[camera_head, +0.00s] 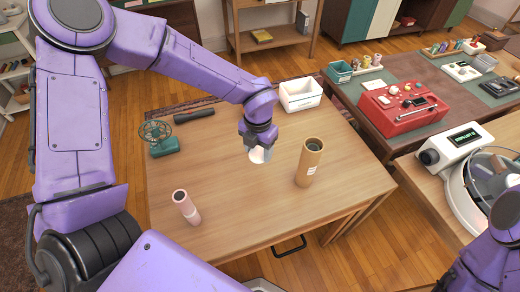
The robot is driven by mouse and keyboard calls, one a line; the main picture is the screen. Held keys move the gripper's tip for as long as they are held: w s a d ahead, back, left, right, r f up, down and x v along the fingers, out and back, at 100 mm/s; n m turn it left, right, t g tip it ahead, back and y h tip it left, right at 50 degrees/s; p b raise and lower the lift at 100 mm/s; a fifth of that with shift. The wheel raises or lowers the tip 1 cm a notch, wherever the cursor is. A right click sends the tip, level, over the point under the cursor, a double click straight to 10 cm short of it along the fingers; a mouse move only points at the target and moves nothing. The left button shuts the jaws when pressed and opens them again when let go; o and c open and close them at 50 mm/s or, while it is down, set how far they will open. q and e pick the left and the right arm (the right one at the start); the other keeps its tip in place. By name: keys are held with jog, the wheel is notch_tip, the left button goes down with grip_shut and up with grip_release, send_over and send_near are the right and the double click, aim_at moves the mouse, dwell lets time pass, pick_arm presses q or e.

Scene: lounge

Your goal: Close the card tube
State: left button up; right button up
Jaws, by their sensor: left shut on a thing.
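The brown card tube (305,170) stands upright on the wooden table, right of the middle. Its top shows a dark round opening, with no cap on it. My left gripper (259,147) points down to the left of the tube, apart from it. It is shut on a small white round thing, which looks like a cap (258,156). The fingers hide part of the cap, and I cannot tell whether it touches the table. Purple links of my right arm show at the lower right, but its gripper is not in view.
A red case (402,108) lies on the table at right. The table's front middle is clear.

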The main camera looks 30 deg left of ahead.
pick_arm(q)
jog(key=m, duration=0.4)
jog(key=r+m, duration=0.1)
jog(key=m, duration=0.2)
jog(key=shift+w+d, duration=0.25)
jog(key=shift+d, duration=0.1)
jog(key=m, duration=0.4)
jog(key=r+m, duration=0.1)
jog(key=m, duration=0.1)
jog(key=shift+w+d, duration=0.2)
jog(key=shift+d, duration=0.05)
jog(key=m, duration=0.3)
jog(key=shift+w+d+r+m, duration=0.1)
jog(key=shift+d+r+m, duration=0.05)
jog(key=shift+r+m, duration=0.15)
jog(key=m, duration=0.4)
jog(key=r+m, duration=0.1)
jog(key=m, duration=0.1)
jog(key=shift+w+d, duration=0.2)
jog(key=shift+d, duration=0.05)
jog(key=m, duration=0.3)
jog(key=shift+d+r+m, duration=0.15)
jog(key=shift+r+m, duration=0.1)
jog(key=shift+m, duration=0.05)
jog(key=m, duration=0.3)
jog(key=r+m, duration=0.1)
jog(key=m, duration=0.4)
jog(key=shift+w+d+r+m, duration=0.25)
jog(key=shift+m, duration=0.05)
